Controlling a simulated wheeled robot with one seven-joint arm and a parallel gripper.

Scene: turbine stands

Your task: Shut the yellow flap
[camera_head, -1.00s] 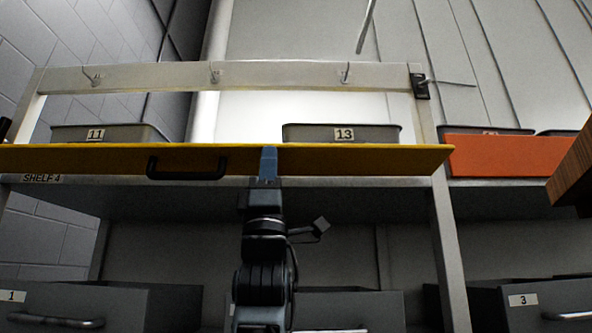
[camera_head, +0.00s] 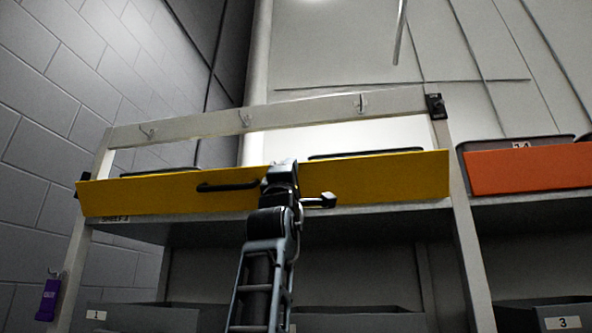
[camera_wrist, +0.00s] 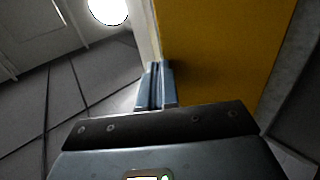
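The yellow flap (camera_head: 345,181) spans the front of the upper shelf, its broad front face showing and its black handle (camera_head: 226,186) left of centre. It looks tilted up close to upright, but I cannot tell whether it is fully closed. My gripper (camera_head: 283,168) is at the flap's front, right of the handle and partly hiding the flap. In the wrist view the two blue-grey fingers (camera_wrist: 156,85) are together, with nothing seen between them. They lie beside the yellow flap (camera_wrist: 220,45), at its edge; contact is hard to tell.
Bin rims (camera_head: 365,153) show above the flap. A rail with hooks (camera_head: 246,119) runs above. An orange flap (camera_head: 530,172) is to the right. Grey drawers (camera_head: 150,318) stand below, and a purple object (camera_head: 48,298) hangs on the left post.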

